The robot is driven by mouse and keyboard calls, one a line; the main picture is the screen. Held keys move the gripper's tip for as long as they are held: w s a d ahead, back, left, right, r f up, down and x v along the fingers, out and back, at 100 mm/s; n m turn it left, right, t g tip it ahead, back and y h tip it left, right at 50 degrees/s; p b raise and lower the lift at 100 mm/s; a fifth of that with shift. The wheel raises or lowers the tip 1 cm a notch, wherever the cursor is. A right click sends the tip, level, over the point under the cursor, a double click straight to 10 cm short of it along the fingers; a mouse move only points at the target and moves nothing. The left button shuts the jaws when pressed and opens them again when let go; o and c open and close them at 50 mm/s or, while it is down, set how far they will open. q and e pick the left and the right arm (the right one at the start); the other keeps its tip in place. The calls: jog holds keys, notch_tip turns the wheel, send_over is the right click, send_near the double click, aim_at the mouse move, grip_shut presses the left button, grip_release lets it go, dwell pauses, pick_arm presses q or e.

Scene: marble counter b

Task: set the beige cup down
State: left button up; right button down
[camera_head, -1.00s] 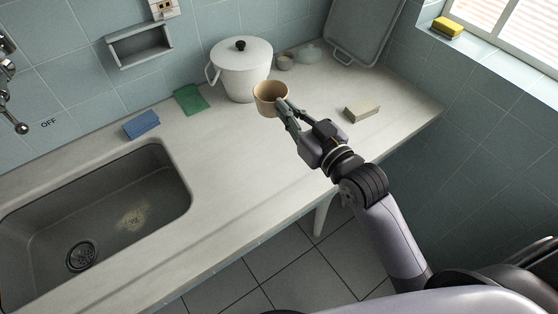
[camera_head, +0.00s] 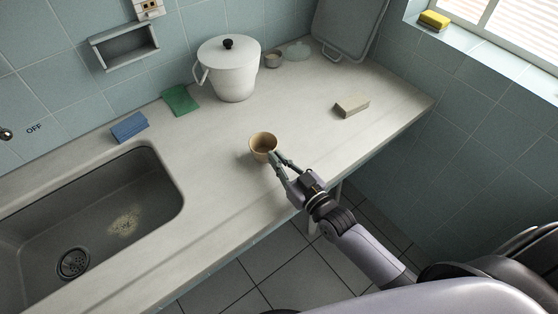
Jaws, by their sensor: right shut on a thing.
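The beige cup (camera_head: 262,147) is upright over the middle of the pale marble counter (camera_head: 215,170), to the right of the sink. My right gripper (camera_head: 276,160) is shut on the cup's near right side, with its arm coming in from the lower right. I cannot tell whether the cup's base touches the counter or is slightly above it. My left gripper is not in view.
A tan block (camera_head: 352,106) lies to the right. A blue sponge (camera_head: 129,127) and green cloth (camera_head: 180,100) lie near the sink (camera_head: 95,215). Counter around the cup is clear.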

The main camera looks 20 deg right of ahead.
jog(key=shift+f, duration=0.2)
jog(key=shift+f, duration=0.15)
jog(key=c, duration=1.7)
grip_release()
jog(key=shift+r, duration=0.3)
jog(key=b+v, duration=0.1)
jog(key=v, duration=1.1)
jog(key=shift+f, duration=0.1)
